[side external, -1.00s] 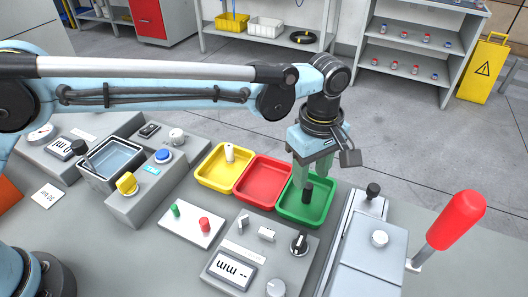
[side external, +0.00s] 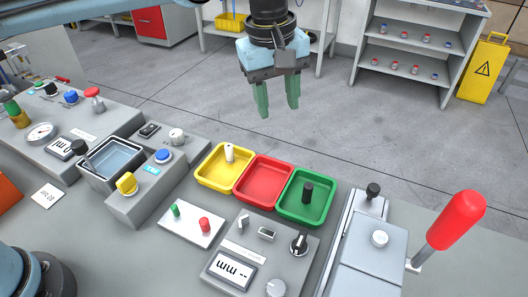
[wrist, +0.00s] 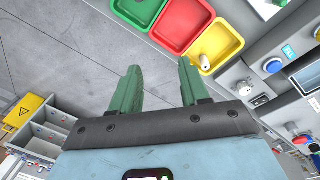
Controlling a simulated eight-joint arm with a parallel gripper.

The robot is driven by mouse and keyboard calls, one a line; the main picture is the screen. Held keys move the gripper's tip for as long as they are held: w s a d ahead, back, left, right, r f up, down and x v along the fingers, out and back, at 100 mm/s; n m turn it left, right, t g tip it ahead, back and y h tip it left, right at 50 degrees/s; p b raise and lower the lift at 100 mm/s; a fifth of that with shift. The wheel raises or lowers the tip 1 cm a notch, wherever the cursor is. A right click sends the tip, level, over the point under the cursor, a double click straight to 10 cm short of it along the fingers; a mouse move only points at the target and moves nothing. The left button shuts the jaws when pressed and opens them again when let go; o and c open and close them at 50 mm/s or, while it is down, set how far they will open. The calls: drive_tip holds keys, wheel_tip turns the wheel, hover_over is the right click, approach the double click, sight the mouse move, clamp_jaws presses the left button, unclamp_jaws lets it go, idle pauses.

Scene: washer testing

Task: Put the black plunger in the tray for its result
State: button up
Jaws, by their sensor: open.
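The black plunger (side external: 308,190) stands upright in the green tray (side external: 322,211), at the right end of a row of three trays. The red tray (side external: 262,183) in the middle is empty. The yellow tray (side external: 208,174) on the left holds a white plunger (side external: 229,153). My gripper (side external: 277,110) is open and empty, raised above and behind the trays. In the wrist view my gripper (wrist: 163,80) shows two green fingers apart with nothing between them. There the green tray (wrist: 137,9) is cut by the top edge and the black plunger does not show.
A white plate (side external: 190,228) with a green and a red piece lies in front of the trays. A grey meter box (side external: 258,250) stands nearby. A press with a red-handled lever (side external: 457,220) is at right. A water bath (side external: 116,164) is at left.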

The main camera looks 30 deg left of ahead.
drive_tip(key=s+a+r+m+t, duration=0.1)
drive_tip(key=s+a+m+t, duration=0.3)
drive_tip(key=a, duration=1.1)
drive_tip(key=s+a+f+m+t, duration=0.2)
drive_tip(key=s+a+f+m, duration=0.3)
drive_tip(key=s+a, duration=0.4)
drive_tip(key=shift+s+a+f+y, duration=0.4)
drive_tip(key=shift+a+f, duration=0.5)
drive_tip(key=shift+a, duration=0.1)
